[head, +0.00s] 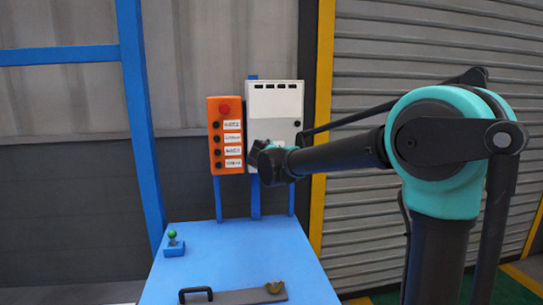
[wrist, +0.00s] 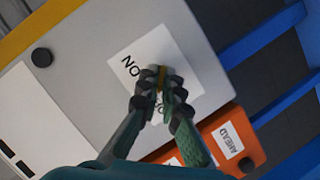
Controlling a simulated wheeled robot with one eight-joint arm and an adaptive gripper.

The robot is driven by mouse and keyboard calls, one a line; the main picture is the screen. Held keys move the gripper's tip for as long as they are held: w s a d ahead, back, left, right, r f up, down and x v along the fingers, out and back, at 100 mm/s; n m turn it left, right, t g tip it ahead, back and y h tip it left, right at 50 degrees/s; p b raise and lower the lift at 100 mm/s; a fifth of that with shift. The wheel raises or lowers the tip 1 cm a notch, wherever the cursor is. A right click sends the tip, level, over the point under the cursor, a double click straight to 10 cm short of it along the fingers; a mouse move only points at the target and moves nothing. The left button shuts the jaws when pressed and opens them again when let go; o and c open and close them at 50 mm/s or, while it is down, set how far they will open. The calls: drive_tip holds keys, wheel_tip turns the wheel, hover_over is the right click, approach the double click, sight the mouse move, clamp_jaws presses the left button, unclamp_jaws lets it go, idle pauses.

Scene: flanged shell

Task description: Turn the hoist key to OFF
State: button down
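The hoist key (wrist: 162,75) is a small brass-coloured piece on a white label (wrist: 138,48) on the front of a pale grey box (wrist: 85,50). In the wrist view my gripper (wrist: 163,84) has its two fingertips close on either side of the key, and they appear shut on it. Dark lettering shows on the label beside the fingertips, part of it covered by them. In the head view the box (head: 276,98) stands upright behind my gripper (head: 262,160), which hides its lower front and the key.
Below, a blue table (head: 235,250) carries a green-knobbed switch (head: 174,243) and a grey plate with a handle (head: 235,297).

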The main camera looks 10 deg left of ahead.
drive_tip(key=c, duration=1.7)
unclamp_jaws()
drive_tip(key=shift+s, duration=0.1)
drive_tip(key=v, duration=1.1)
drive_tip(key=shift+s+r, duration=0.1)
drive_tip(key=shift+s, duration=0.3)
